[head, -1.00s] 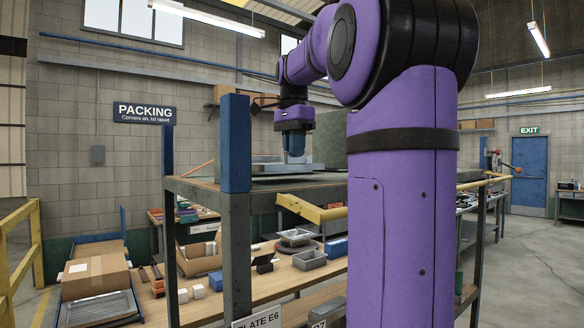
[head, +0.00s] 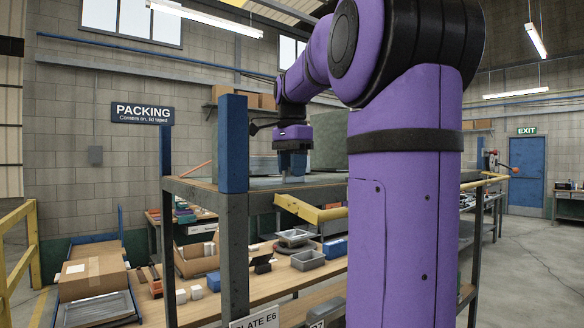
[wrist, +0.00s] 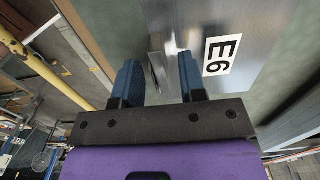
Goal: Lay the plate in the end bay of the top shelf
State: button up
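The plate (wrist: 248,25) is a flat grey metal sheet with a black-on-white E6 label. It lies low at the end of the top shelf (head: 205,190) in the head view, partly hidden behind the blue post. A narrow upright grip (wrist: 155,72) shows on it in the wrist view. My gripper (head: 292,164) is right above the plate, pointing down. Its two blue fingers also show in the wrist view (wrist: 160,82), standing apart on either side of the grip, with a gap on the right side. Whether the plate is fully flat is hard to see.
A blue-capped post (head: 234,145) stands at the shelf's near corner. A tag reading PLATE E6 (head: 254,320) hangs low on the rack. Bins and boxes fill the bench below.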

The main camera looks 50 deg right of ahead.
jog(key=shift+r, duration=0.1)
notch_tip(320, 180, up, 12)
dwell(0.5)
dwell(0.6)
